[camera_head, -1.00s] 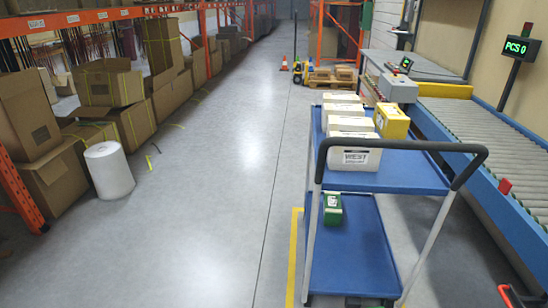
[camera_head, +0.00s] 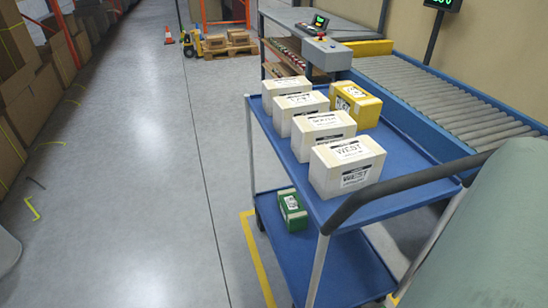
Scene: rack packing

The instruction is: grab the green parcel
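The green parcel (camera_head: 292,211) is a small box with a white label on its top. It sits on the lower shelf (camera_head: 328,268) of the blue cart, near the shelf's left edge. It is below and to the left of the upper shelf, and nothing covers its visible top and front. My gripper is not in view. A grey-green rounded surface fills the right edge of the picture; I cannot tell what it is.
The cart's upper shelf (camera_head: 403,160) holds several white boxes, the nearest white box (camera_head: 346,165), and a yellow box (camera_head: 356,103). A dark handle (camera_head: 400,187) crosses the near end. A roller conveyor (camera_head: 450,95) runs along the right.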

